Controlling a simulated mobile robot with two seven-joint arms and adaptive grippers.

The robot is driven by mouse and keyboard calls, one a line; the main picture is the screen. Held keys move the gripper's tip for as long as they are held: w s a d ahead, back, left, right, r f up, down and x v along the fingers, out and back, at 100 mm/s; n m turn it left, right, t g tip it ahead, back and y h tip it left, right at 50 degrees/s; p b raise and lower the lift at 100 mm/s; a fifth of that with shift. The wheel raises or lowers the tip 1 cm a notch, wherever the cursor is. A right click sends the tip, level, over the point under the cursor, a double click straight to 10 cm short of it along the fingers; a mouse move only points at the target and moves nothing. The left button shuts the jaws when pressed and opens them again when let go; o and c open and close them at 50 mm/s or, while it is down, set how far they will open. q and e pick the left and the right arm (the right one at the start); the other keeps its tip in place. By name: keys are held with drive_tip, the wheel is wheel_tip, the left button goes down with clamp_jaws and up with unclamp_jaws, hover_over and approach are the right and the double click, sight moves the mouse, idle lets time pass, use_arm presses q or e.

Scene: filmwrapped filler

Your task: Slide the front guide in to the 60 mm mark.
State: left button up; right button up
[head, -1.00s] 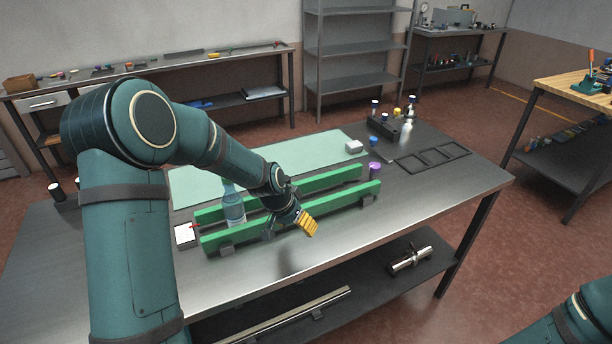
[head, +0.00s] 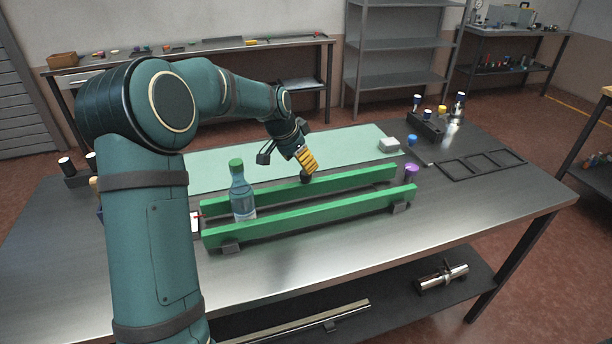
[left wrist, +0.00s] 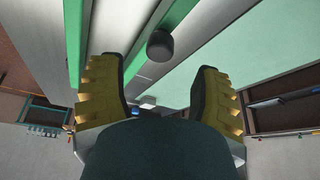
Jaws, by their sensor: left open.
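Two long green guides lie side by side on the table. The front guide (head: 310,217) is nearer me, and the rear guide (head: 350,182) runs behind it with a gap between. My left gripper (head: 306,160) has yellow finger pads and is open and empty, above the rear guide. A dark round knob (head: 306,177) shows just below it, and also in the left wrist view (left wrist: 159,45), beside a green guide. I cannot read any 60 mm mark. My right gripper is out of view.
A white card with a red pointer (head: 196,224) is partly hidden at the guides' left end. A purple-topped piece (head: 411,170) stands by their right end. A white block (head: 388,145) sits on the mint mat (head: 225,165). The table's front right is clear.

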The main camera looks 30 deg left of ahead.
sight(306, 184)
use_arm(q)
drive_tip(key=shift+b+x, duration=0.4)
drive_tip(key=shift+x, duration=2.4)
drive_tip(key=shift+r, duration=0.1)
clamp_jaws()
